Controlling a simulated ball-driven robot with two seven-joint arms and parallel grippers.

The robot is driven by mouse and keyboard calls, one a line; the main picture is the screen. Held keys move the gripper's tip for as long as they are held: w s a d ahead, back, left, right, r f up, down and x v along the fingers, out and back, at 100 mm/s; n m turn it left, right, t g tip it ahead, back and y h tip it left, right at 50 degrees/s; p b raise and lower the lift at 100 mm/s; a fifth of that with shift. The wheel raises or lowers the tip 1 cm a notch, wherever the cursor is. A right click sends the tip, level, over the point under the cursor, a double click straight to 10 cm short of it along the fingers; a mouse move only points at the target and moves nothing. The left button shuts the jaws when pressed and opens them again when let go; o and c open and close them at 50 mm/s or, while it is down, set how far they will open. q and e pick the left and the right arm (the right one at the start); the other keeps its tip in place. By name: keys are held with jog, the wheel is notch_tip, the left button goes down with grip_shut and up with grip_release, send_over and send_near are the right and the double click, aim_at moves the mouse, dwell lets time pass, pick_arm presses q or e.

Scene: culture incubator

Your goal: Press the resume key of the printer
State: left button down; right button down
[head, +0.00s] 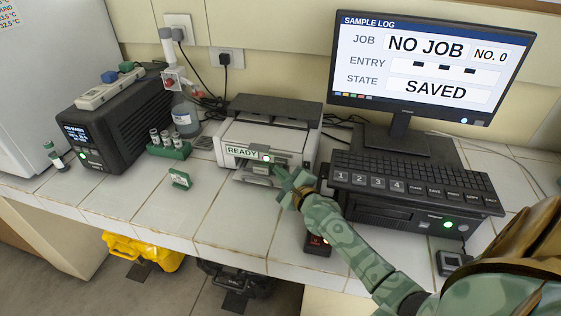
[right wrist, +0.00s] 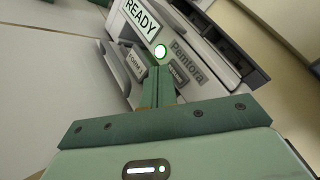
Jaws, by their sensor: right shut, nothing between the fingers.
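The printer (head: 285,135) is a pale grey box with a dark top on the tiled bench, and its display reads READY. In the right wrist view the printer (right wrist: 215,60) shows a lit green lamp (right wrist: 160,51) and two small keys below it. The resume key (right wrist: 175,73) is the small dark labelled one at the right, partly covered by my fingers. The other, the form key (right wrist: 137,64), is at the left. My right gripper (head: 279,172) is shut and empty, its tips (right wrist: 161,72) close to the resume key. I cannot tell whether they touch. My left gripper is not in view.
The keyboard (head: 410,180) on a dark unit stands right of the printer, with the monitor (head: 430,65) behind, reading NO JOB and SAVED. A black device (head: 120,120), a green vial rack (head: 168,148) and a bottle (head: 186,115) stand left.

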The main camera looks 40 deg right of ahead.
jog(key=shift+s+a+r+p, duration=0.15)
jog(key=shift+s+a+p, duration=1.3)
jog(key=shift+a, duration=0.3)
jog(key=shift+s+a, duration=0.1)
jog(key=shift+s, duration=0.05)
